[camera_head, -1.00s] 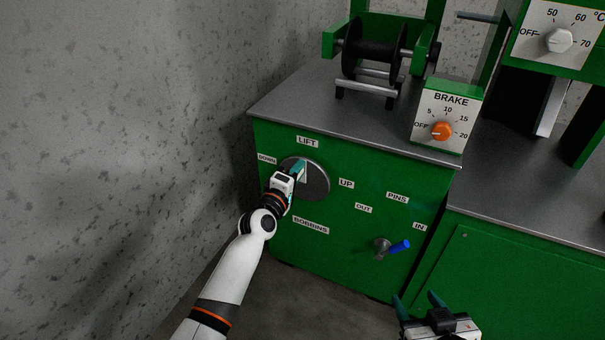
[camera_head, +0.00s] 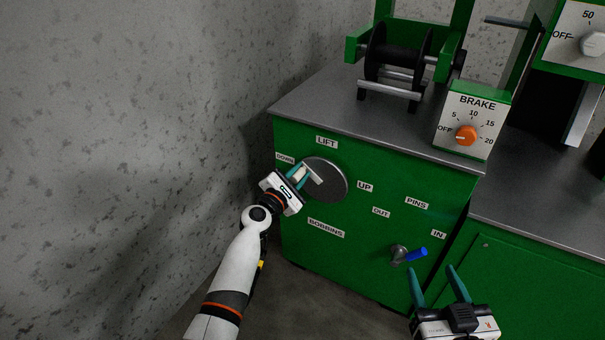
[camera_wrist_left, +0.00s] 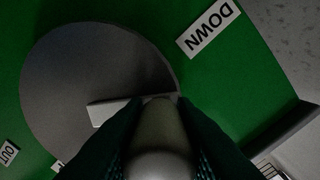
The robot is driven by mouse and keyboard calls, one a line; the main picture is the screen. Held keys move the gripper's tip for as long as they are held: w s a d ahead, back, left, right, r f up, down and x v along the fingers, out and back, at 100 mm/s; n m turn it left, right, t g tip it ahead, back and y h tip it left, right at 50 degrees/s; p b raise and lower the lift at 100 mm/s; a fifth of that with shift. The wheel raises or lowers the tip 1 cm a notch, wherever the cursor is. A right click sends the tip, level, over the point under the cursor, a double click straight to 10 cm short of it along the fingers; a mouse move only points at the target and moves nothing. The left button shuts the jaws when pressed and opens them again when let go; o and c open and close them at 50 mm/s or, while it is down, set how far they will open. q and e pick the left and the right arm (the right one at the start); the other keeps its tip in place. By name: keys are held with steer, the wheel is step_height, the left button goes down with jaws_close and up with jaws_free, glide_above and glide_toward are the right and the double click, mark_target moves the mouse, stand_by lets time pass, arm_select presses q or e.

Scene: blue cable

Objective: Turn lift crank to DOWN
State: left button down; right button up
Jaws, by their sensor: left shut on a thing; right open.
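The lift crank is a grey disc (camera_head: 328,182) on the green cabinet front, with a pale arm (camera_head: 313,174) and a grip at the arm's end. My left gripper (camera_head: 297,174) is shut on the crank's grip, at the disc's left side near the DOWN label (camera_head: 285,157). In the left wrist view the grip (camera_wrist_left: 160,135) sits between my dark fingers, with the disc (camera_wrist_left: 75,75) behind and the DOWN label (camera_wrist_left: 209,28) at upper right. My right gripper (camera_head: 433,272) is open and empty at the lower right, below the pins crank.
The pins crank with a blue handle (camera_head: 416,254) sits low on the same panel. The brake box (camera_head: 474,120) and a black spool (camera_head: 397,50) stand on the grey top (camera_head: 345,105). A speckled wall (camera_head: 130,130) stands left of the cabinet.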

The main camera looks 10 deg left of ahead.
arm_select(q)
steer(key=shift+w+a+f+n, duration=0.1)
steer(key=shift+a+f+n, duration=0.3)
steer(key=shift+n, duration=0.6)
steer(key=shift+f+n, duration=0.4)
steer(key=shift+n, duration=0.5)
steer(key=shift+a+f+n, duration=0.2)
steer(key=shift+f+n, duration=0.35)
steer(key=shift+n, duration=0.45)
steer(key=shift+f+n, duration=0.35)
steer(key=shift+n, duration=0.25)
arm_select(e)
steer(key=shift+r, duration=0.15)
arm_select(q)
steer(key=c, duration=1.2)
jaws_free()
steer(key=shift+f, duration=0.1)
